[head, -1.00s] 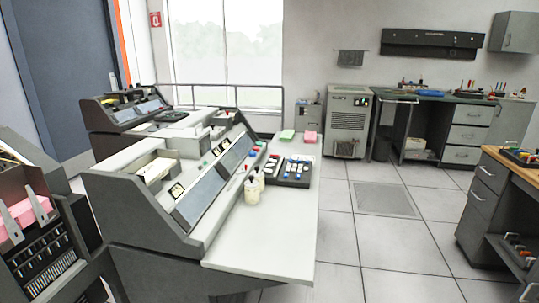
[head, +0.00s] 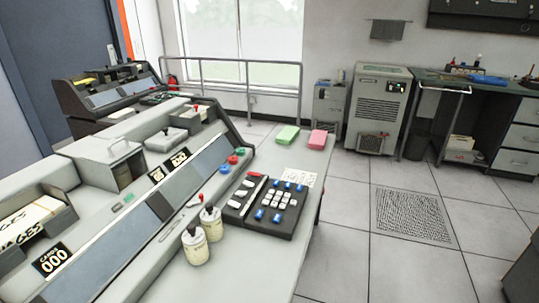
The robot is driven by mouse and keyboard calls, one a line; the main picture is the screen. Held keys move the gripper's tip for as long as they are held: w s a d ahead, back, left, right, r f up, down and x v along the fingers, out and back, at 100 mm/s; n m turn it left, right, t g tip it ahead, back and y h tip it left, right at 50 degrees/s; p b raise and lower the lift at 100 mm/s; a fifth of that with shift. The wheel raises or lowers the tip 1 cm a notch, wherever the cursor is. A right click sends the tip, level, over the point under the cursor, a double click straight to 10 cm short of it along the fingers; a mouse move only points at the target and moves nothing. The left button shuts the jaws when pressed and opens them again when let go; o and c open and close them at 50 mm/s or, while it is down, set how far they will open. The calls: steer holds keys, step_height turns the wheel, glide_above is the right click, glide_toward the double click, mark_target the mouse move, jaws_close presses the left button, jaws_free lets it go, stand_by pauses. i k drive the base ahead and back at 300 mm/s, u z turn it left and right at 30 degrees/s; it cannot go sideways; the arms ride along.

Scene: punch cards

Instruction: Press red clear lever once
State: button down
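A grey card machine (head: 100,220) with a sloped front panel fills the left and middle of the head view. A small red-tipped lever (head: 201,198) stands on its front ledge, just behind two cream containers with dark tops. A black keypad (head: 266,205) with white and blue keys lies on the ledge to the right. A red round button (head: 233,159) sits beside blue and green ones on the panel. Another small red knob (head: 195,107) is on the machine's top. I cannot tell from labels which is the clear lever. My gripper is not in view.
Cream containers (head: 195,246) stand close in front of the lever. Green (head: 287,134) and pink (head: 318,140) card stacks lie at the far end of the ledge. A grey cabinet (head: 378,110) stands by the wall.

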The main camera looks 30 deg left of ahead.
mark_target(250, 173)
steer(key=i, duration=4.15)
steer(key=u, duration=4.6)
steer(key=i, duration=0.5)
